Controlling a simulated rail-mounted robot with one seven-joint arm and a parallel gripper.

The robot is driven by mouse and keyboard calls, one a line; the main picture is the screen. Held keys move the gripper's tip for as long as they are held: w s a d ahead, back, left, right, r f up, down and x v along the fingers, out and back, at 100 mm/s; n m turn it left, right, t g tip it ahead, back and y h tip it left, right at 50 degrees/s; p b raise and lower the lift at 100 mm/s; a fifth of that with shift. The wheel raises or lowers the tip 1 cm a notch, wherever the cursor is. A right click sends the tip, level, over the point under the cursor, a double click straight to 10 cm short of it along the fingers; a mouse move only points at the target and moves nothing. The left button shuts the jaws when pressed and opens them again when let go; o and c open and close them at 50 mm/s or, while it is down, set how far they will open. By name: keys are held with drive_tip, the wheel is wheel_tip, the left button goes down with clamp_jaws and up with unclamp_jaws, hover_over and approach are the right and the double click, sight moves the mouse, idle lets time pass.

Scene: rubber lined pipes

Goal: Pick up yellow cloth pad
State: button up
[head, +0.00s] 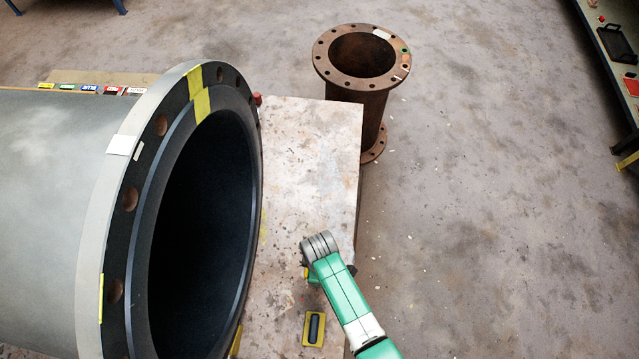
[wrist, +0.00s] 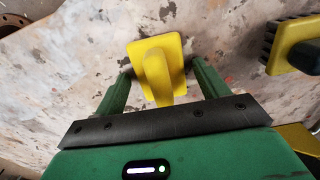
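The yellow cloth pad (wrist: 173,45) lies on the worn slab in the wrist view, a square base with a raised yellow grip (wrist: 157,75). My gripper (wrist: 161,74) is open, with one green finger on each side of the pad's near part. A gap shows beside each finger, and nothing is held. I cannot tell the fingers' height over the slab. In the head view, my arm hides most of this spot; only a small yellow patch (head: 305,272) shows beside the wrist.
A yellow block with a black grip (head: 314,328) lies on the slab (head: 310,150). A large lined pipe (head: 110,200) borders the slab's left; a rusty flanged pipe (head: 372,105) stands behind.

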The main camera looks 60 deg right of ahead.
drive_tip(key=c, duration=0.8)
drive_tip(key=shift+r, duration=0.5)
drive_tip(key=r+p, duration=0.1)
drive_tip(key=s+r+p, duration=0.1)
drive_tip(key=r, duration=0.1)
drive_tip(key=s, duration=0.5)
drive_tip(key=s+p, duration=0.1)
drive_tip(key=s, duration=0.4)
drive_tip(key=s+r+p, duration=0.1)
drive_tip(key=s, duration=0.4)
drive_tip(key=shift+o, duration=0.9)
drive_tip(key=shift+c, duration=0.4)
